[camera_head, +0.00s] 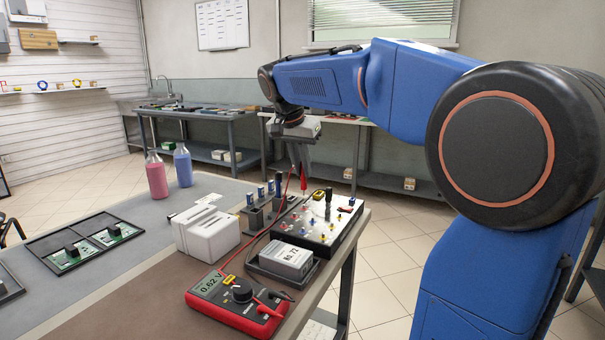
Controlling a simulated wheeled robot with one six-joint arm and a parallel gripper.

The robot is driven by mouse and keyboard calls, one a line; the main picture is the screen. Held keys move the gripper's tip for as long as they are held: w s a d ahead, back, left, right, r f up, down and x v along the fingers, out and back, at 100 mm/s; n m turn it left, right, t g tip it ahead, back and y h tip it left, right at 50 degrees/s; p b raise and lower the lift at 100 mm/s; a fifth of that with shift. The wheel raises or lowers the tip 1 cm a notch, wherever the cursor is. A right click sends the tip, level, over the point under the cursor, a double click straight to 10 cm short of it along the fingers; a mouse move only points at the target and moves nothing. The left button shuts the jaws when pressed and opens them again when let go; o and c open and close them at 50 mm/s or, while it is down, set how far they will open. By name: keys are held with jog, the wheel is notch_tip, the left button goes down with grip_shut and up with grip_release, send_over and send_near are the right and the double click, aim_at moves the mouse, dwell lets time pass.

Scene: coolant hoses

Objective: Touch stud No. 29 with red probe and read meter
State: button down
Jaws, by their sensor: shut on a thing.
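My gripper (302,168) is shut on the red probe (303,182), which points down over the back left part of the stud board (318,238). I cannot tell whether its tip touches a stud. The board is a pale panel with several small coloured studs; their numbers are too small to read. A black probe (328,196) stands upright on the board's back right part. The red meter (238,303) lies at the table's front, its display appearing to read 0.62 V. A red lead runs from it towards the red probe.
A grey box with a number label (286,258) sits between meter and board. A white slotted block (207,234) and a rack with several blue-topped pieces (262,212) stand left of the board. Pink (156,176) and blue (183,166) bottles stand farther back. The table's right edge is close to the board.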

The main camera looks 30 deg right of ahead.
jog(key=shift+r, duration=1.95)
dwell(0.6)
